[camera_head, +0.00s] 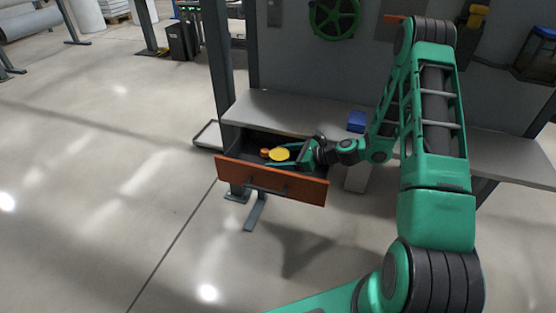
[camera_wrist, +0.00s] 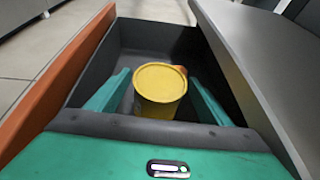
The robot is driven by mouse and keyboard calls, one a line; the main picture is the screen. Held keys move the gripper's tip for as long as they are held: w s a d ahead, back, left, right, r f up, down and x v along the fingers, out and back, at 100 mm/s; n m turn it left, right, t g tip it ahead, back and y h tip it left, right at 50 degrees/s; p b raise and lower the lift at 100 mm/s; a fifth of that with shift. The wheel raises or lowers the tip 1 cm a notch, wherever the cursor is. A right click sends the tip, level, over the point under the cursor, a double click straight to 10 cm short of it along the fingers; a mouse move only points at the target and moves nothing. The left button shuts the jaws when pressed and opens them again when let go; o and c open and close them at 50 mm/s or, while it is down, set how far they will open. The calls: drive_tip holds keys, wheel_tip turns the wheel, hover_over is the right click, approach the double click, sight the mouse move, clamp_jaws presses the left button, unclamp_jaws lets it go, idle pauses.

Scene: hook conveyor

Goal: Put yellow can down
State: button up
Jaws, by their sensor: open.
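The yellow can (camera_wrist: 160,84) stands upright inside the open drawer, and its round top also shows in the head view (camera_head: 279,155). My gripper (camera_wrist: 160,92) reaches into the drawer with one green finger on each side of the can. The fingers are open, with a gap beside the can; the can's lower front is partly hidden by my gripper's body. In the head view my gripper (camera_head: 283,158) comes in from the right. The drawer (camera_head: 270,181) has an orange front and dark inner walls, and is pulled out under the grey workbench (camera_head: 270,112).
A small orange object (camera_head: 264,152) lies in the drawer by the can, partly hidden behind it in the wrist view (camera_wrist: 181,71). A blue box (camera_head: 357,121) stands on the bench. A grey post (camera_head: 221,60) rises left of the drawer.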

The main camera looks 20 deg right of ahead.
drive_tip(key=v, duration=1.2)
drive_tip(key=shift+r, duration=0.3)
drive_tip(key=shift+a, duration=0.1)
drive_tip(key=s+d+r+n+g+h, duration=0.2)
drive_tip(key=s+r+n, duration=0.4)
drive_tip(key=s, duration=0.5)
drive_tip(key=s+d+r+n+g+h, duration=0.3)
drive_tip(key=s+n, duration=0.4)
drive_tip(key=s, duration=0.5)
drive_tip(key=s+d+r+n+g+h, duration=0.3)
drive_tip(key=s+r+n+h, duration=0.2)
drive_tip(key=s+r, duration=0.3)
drive_tip(key=s+n, duration=0.1)
drive_tip(key=s, duration=0.2)
drive_tip(key=shift+s+d+r+g, duration=0.25)
drive_tip(key=shift+s+r+g, duration=0.1)
drive_tip(key=shift+s+g, duration=0.05)
